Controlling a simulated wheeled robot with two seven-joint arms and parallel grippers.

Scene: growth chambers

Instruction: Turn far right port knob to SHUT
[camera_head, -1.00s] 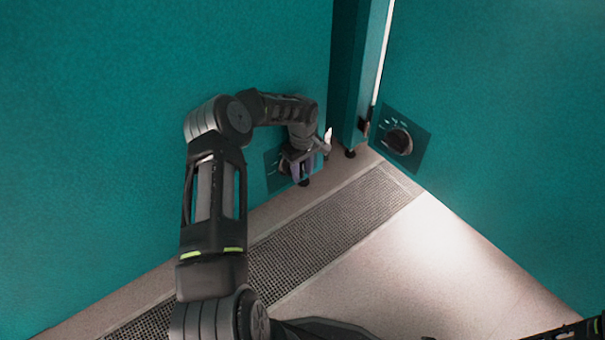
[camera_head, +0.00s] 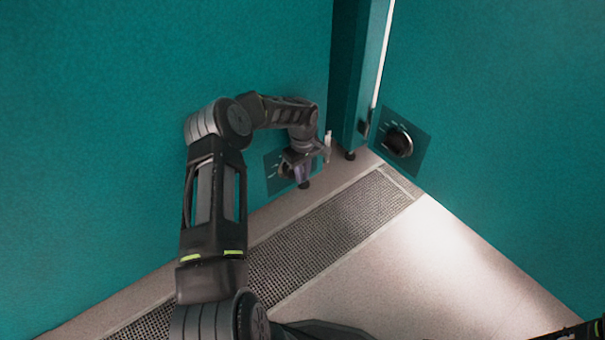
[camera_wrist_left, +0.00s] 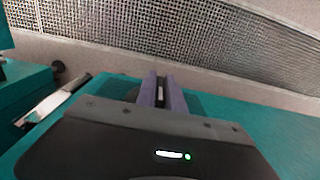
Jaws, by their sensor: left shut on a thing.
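A dark port knob (camera_head: 286,170) sits on a small dark plate low on the left teal wall. My left gripper (camera_head: 303,175) is at this knob, its purple fingers shut on it and covering much of it. My right gripper is not in view.
A teal post (camera_head: 357,80) stands in the corner between the walls, close to the right of my left gripper. A dark floor grating (camera_head: 330,230) runs along the left wall. The pale floor (camera_head: 430,265) is clear.

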